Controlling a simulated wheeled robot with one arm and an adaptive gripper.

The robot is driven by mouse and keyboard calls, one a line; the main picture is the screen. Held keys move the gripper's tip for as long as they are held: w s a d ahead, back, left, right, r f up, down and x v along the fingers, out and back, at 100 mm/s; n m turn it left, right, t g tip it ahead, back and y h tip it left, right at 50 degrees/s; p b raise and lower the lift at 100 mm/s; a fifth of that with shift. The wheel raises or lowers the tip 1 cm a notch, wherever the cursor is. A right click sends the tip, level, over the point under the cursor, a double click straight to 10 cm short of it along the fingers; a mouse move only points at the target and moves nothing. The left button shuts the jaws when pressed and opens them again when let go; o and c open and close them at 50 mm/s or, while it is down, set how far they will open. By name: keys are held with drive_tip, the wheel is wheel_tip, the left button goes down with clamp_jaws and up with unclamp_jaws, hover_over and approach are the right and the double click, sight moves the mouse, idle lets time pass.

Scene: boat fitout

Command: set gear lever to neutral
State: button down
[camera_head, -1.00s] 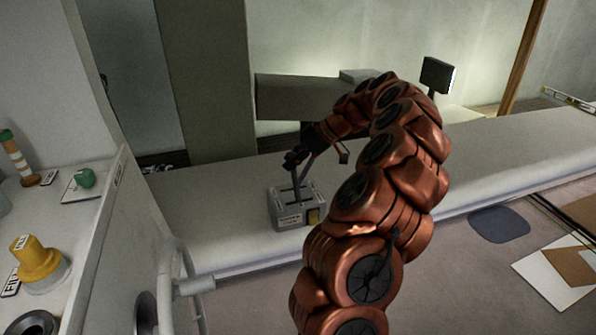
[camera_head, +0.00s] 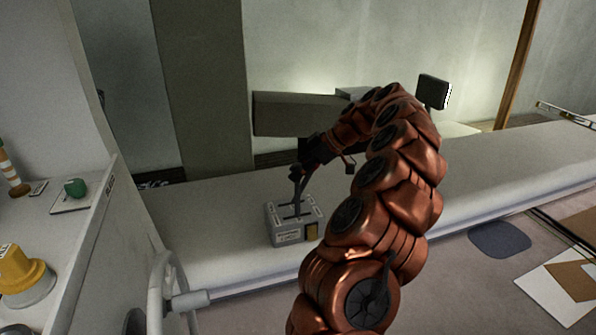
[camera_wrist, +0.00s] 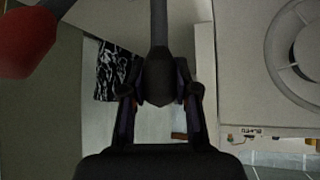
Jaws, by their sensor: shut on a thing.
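The gear lever (camera_head: 298,196) is a dark upright stick rising from a grey box-shaped gear housing (camera_head: 290,237) with a slot in its top and a yellow patch on its front. The housing stands on the pale ledge. My gripper (camera_head: 300,172) is at the lever's top, with my copper-coloured arm curving in from the right. In the wrist view, the dark rounded lever knob (camera_wrist: 158,88) sits between the two fingers of my gripper (camera_wrist: 160,95), which are shut on it. The exact slot position of the lever is too small to tell.
A white cabinet with a green knob (camera_head: 75,187) and a yellow cap (camera_head: 22,272) stands at the left.

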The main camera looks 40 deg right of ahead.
drive_tip(key=c, duration=0.8)
unclamp_jaws()
drive_tip(key=shift+c, duration=0.2)
drive_tip(key=v, duration=1.2)
